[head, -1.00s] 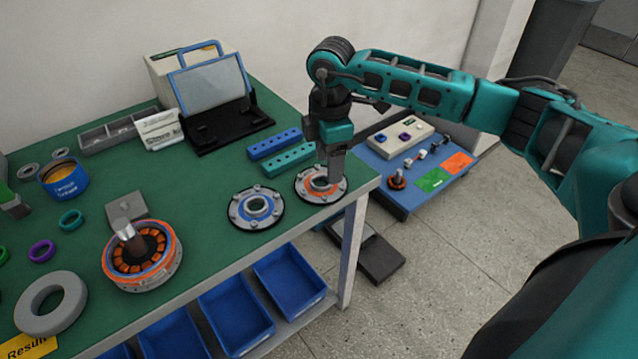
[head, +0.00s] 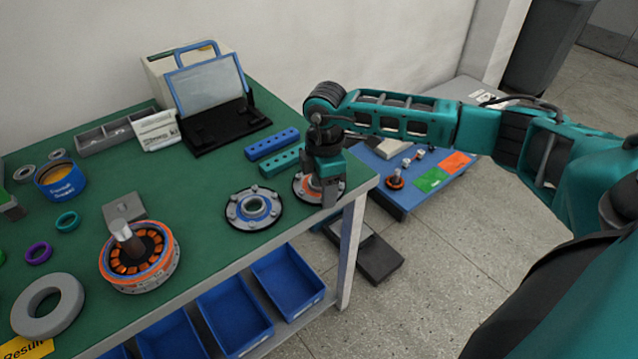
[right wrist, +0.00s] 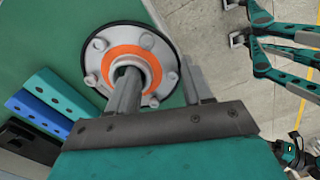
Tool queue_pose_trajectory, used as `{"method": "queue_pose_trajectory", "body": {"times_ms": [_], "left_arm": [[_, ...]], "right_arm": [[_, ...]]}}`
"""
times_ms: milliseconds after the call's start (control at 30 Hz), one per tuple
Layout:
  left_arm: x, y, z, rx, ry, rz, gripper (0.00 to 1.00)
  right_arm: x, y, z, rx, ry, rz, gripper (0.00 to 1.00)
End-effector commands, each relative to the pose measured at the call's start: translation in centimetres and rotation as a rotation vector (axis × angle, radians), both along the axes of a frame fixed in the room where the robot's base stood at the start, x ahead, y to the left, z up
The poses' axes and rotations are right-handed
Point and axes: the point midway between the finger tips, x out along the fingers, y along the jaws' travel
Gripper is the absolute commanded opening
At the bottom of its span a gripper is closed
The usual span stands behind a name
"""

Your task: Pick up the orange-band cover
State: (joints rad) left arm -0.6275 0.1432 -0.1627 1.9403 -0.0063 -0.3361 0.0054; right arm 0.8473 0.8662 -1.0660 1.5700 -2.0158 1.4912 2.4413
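The orange-band cover (head: 301,187) is a round grey flange with an orange ring and bolts around it. It lies flat at the right end of the green table, partly hidden behind my right gripper (head: 328,200) in the head view. In the right wrist view the cover (right wrist: 120,52) shows almost whole. There my right gripper (right wrist: 160,70) is open, with one finger over the cover's central hole and the other just outside its rim. Whether the fingers touch the cover I cannot tell. My left gripper is not in view.
A similar blue-band cover (head: 254,209) lies just left. Teal (head: 283,160) and blue (head: 272,144) perforated bars lie behind. A motor stator (head: 140,258) stands further left on the green table (head: 205,180). A low blue table (head: 398,197) stands beyond the right edge.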

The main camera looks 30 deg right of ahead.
Motion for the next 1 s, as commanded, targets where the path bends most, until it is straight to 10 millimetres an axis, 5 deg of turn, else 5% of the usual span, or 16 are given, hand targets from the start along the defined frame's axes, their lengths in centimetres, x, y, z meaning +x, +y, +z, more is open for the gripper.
{"method": "queue_pose_trajectory", "body": {"times_ms": [400, 767, 1000], "left_arm": [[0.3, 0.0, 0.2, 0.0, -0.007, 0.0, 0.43], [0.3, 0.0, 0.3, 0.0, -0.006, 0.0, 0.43], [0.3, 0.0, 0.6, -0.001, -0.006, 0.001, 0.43]], "right_arm": [[0.0, 0.0, 0.1, 0.0, 0.0, 0.0, 0.11], [0.1, 0.0, 0.8, 0.0, -0.002, -0.001, 0.1], [0.1, 0.0, 4.5, 0.001, -0.007, 0.0, 0.1]]}}
